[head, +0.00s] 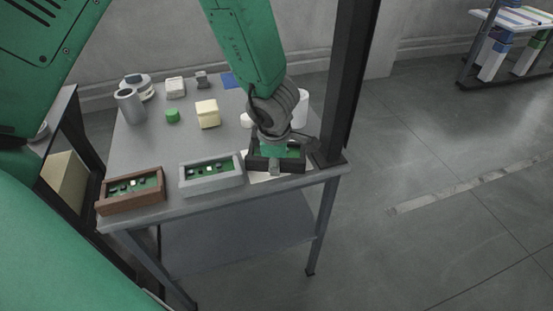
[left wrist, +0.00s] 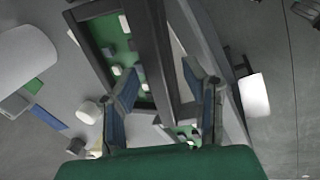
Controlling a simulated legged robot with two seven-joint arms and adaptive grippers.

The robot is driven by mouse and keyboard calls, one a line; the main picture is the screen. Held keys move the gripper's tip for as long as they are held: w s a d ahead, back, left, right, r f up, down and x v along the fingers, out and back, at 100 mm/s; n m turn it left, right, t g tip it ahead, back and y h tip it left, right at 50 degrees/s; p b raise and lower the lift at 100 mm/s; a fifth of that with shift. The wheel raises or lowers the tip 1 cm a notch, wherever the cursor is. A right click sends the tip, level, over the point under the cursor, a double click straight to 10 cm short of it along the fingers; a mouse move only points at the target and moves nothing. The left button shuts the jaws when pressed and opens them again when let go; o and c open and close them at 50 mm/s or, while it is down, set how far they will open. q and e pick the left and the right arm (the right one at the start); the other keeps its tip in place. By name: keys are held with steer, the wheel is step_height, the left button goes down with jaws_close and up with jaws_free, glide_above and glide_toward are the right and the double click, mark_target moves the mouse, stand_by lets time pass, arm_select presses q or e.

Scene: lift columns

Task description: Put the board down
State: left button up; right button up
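A dark tray with a green board (head: 292,154) in it sits at the front right of the table, on or over a white sheet. My left gripper (head: 275,158) reaches down over it from above and hides part of it. In the left wrist view the green board (left wrist: 116,40) with pale and grey parts lies inside the dark frame. My left gripper's fingers (left wrist: 160,68) stand apart, one on each side of the frame's near wall, seemingly with gaps. Whether the tray rests fully on the table is unclear. My right gripper is not in view.
A grey tray (head: 211,186) and a brown tray (head: 104,205), each with a green board, stand along the table's front edge. A dark post (head: 349,80) rises close right of my gripper. A cream block (head: 207,118), green cylinder (head: 172,116) and grey cup (head: 129,107) stand behind.

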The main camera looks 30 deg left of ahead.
arm_select(q)
steer(key=p+v, duration=0.4)
steer(key=v, duration=0.8)
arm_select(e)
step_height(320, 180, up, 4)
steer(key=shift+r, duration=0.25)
arm_select(q)
steer(key=shift+f, duration=0.15)
